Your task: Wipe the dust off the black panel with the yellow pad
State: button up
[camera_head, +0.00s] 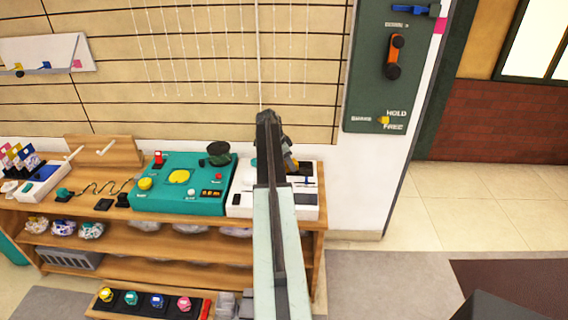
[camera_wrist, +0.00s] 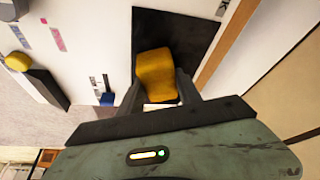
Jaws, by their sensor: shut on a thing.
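The yellow pad (camera_wrist: 157,72) is between the two fingers of my gripper (camera_wrist: 160,98) in the wrist view. My gripper is shut on it. The pad overlaps the lower part of the black panel (camera_wrist: 192,32), which lies on a white surface. I cannot tell whether the pad touches the panel, and I see no clear dust on the panel's visible part. In the head view, my gripper (camera_head: 272,135) reaches over the white board (camera_head: 307,208) at the right end of the shelf. My arm hides most of the board and the panel there.
A teal console (camera_head: 160,205) with buttons stands left of the white board on the wooden shelf (camera_head: 110,217). A green wall panel (camera_head: 365,80) with switches hangs at the right. In the wrist view, a small blue object (camera_wrist: 106,99) lies left of the gripper.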

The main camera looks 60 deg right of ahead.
aim_at(311, 169)
jog(key=shift+s+d, duration=0.6)
jog(key=shift+s, duration=0.55)
jog(key=shift+s+d, duration=0.65)
jog(key=shift+s, duration=0.55)
jog(key=shift+s+d, duration=0.6)
jog(key=shift+s, duration=0.55)
jog(key=shift+w+r+p, duration=0.1)
jog(key=shift+r+p, duration=0.45)
notch_tip(311, 169, up, 5)
jog(key=p, duration=0.5)
notch_tip(311, 169, up, 3)
jog(key=p, duration=0.3)
jog(key=shift+f, duration=0.1)
